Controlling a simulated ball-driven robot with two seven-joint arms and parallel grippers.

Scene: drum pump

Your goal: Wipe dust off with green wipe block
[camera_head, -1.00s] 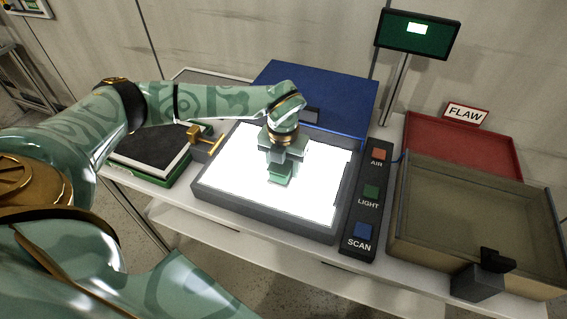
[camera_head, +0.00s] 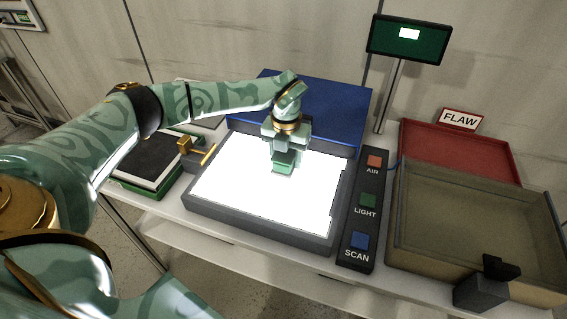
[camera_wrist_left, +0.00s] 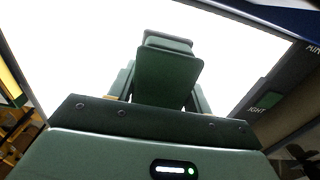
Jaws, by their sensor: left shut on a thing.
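My left gripper (camera_head: 284,148) is shut on the green wipe block (camera_head: 283,166), which points down at the bright white panel (camera_head: 240,192) near its far edge. In the left wrist view the green wipe block (camera_wrist_left: 168,75) sits between the fingers, over the glowing panel (camera_wrist_left: 70,60). I cannot tell whether the block touches the panel. No dust can be made out on the white glare. My right gripper is not in view.
A button strip with AIR, LIGHT and SCAN (camera_head: 357,243) lies right of the panel. Beyond it are a tan bin (camera_head: 455,262) and a red tray (camera_head: 455,150). A blue lid (camera_head: 335,105) stands behind the panel. A brass handle (camera_head: 205,156) and a black pad (camera_head: 150,160) are at the left.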

